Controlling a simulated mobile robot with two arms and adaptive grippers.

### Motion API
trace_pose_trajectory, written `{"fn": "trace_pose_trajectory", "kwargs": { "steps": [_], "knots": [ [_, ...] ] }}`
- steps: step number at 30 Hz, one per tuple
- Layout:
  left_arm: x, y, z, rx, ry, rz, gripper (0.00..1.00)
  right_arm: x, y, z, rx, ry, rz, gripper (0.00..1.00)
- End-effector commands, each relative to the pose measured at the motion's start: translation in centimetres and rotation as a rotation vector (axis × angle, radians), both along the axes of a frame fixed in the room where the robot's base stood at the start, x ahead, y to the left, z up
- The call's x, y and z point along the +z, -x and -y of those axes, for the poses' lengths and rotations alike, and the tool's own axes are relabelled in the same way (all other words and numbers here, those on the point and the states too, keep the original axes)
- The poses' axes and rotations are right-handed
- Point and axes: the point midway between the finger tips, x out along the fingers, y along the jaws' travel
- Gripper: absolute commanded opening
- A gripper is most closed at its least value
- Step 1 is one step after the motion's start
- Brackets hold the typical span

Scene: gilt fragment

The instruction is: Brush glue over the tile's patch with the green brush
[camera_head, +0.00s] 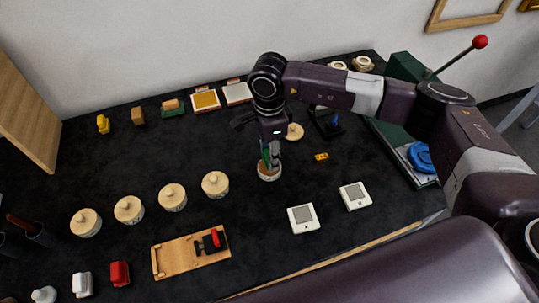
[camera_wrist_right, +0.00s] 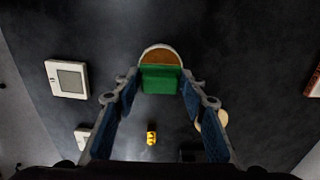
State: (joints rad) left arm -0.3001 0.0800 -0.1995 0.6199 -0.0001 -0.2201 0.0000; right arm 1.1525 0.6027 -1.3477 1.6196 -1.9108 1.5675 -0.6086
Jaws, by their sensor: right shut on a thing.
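My right gripper (camera_head: 270,150) is shut on the green brush (camera_head: 265,155) and points down at an open pale pot (camera_head: 269,173). The brush's lower end is at or in the pot's mouth; I cannot tell how deep. In the right wrist view the green brush (camera_wrist_right: 160,80) sits between the fingertips, in front of the pot's rim and its brown inside (camera_wrist_right: 160,56). Two white tiles with grey square patches lie right of the pot: a nearer tile (camera_head: 303,218) and a farther tile (camera_head: 355,196). My left gripper is not in view.
Several lidded pots (camera_head: 173,198) stand in a row to the left. A loose lid (camera_head: 293,132), a dark stand (camera_head: 328,124) and a small yellow block (camera_head: 321,157) lie behind. A wooden board (camera_head: 180,256) is at the front. A green press (camera_head: 400,150) stands right.

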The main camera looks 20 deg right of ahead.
Motion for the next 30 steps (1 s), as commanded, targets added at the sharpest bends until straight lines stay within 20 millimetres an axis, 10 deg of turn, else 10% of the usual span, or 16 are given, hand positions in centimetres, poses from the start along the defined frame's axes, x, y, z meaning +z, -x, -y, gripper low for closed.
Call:
{"fn": "trace_pose_trajectory", "kwargs": {
  "steps": [18,30],
  "knots": [
    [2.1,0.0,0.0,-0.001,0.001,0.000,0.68,5.2,-0.1,0.0,-0.001,-0.001,0.003,0.19],
    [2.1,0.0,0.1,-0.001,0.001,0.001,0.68,5.3,-0.1,0.0,-0.001,0.000,0.002,0.19]
  ]
}}
